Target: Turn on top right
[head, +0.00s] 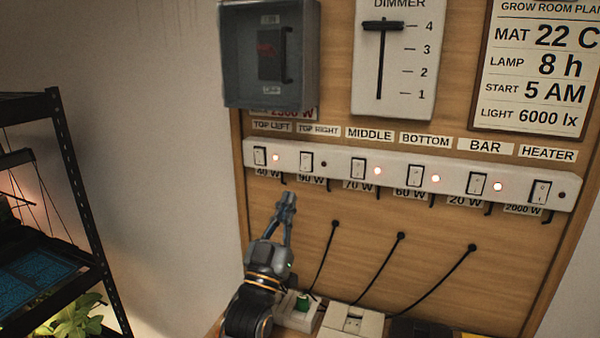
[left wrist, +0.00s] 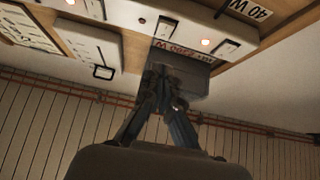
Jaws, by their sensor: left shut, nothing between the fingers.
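The top right switch (head: 306,162) is a white rocker on the long white switch strip, under the label TOP RIGHT (head: 318,130). The small lamp beside it (head: 323,163) is dark. My left gripper (head: 287,200) is shut and empty, its fingertips pointing up, just below the strip near the top right switch in the head view. No contact with the switch shows. My right gripper is not in view.
The top left switch (head: 260,156) is close by, with its lamp lit. The middle, bottom and bar lamps are lit; the heater lamp is dark. A grey box (head: 228,60) and a dimmer (head: 395,95) are above. Hooks and cables hang below the strip.

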